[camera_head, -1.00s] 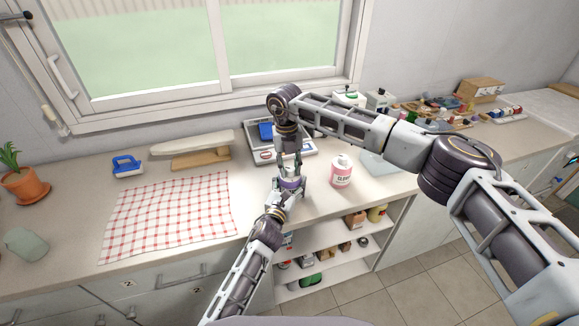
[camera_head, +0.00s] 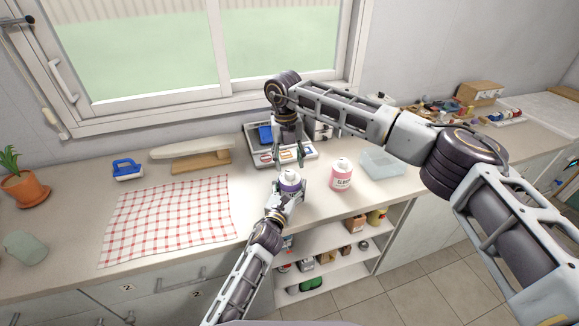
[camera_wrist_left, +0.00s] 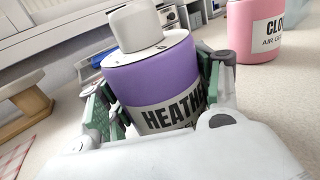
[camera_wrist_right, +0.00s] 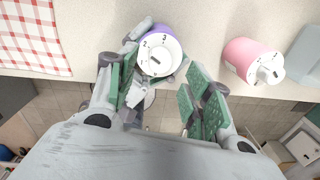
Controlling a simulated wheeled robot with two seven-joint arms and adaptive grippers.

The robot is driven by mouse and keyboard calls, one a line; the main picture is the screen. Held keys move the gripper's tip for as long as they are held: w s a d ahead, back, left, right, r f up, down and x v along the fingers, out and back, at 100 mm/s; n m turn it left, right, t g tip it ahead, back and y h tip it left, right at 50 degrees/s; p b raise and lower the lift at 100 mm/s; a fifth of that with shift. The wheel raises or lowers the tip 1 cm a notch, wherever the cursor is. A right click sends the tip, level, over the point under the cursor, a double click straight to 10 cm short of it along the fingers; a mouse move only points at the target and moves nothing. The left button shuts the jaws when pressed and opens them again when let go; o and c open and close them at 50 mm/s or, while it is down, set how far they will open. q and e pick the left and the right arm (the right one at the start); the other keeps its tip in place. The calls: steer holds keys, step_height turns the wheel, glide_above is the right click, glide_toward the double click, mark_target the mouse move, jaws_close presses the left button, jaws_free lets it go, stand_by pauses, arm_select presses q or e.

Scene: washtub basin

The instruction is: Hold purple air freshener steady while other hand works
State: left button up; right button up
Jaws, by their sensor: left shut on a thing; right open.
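The purple air freshener (camera_head: 291,179) stands upright on the counter near its front edge. In the left wrist view it shows a purple body (camera_wrist_left: 152,75), a white top and a label reading "HEATHER", partly hidden. My left gripper (camera_head: 288,188) is shut on its body, one finger on each side. My right gripper (camera_head: 288,156) is open and empty, above and slightly behind the freshener. In the right wrist view the freshener's white dial top (camera_wrist_right: 160,54) lies near the left finger, beyond the open jaws; I cannot tell whether they touch.
A pink air freshener (camera_head: 341,174) stands close by on the right, with a clear tray (camera_head: 384,164) beyond it. A shallow tray with items (camera_head: 262,158) lies behind. A checked cloth (camera_head: 165,218) covers the counter at left. Shelves open below the front edge.

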mark_target(290, 172)
arm_select(q)
steer(key=shift+a, duration=0.1)
arm_select(e)
step_height(290, 172, up, 8)
steer(key=shift+a+f, duration=0.2)
steer(key=shift+f, duration=0.05)
stand_by(0.4)
arm_select(q)
steer(key=shift+f, duration=0.1)
arm_select(e)
steer(key=n, duration=0.8)
steer(key=shift+d+f+n+y, duration=0.2)
steer(key=shift+d+n+y, duration=0.1)
steer(key=shift+d, duration=0.1)
steer(key=shift+f, duration=0.1)
stand_by(0.5)
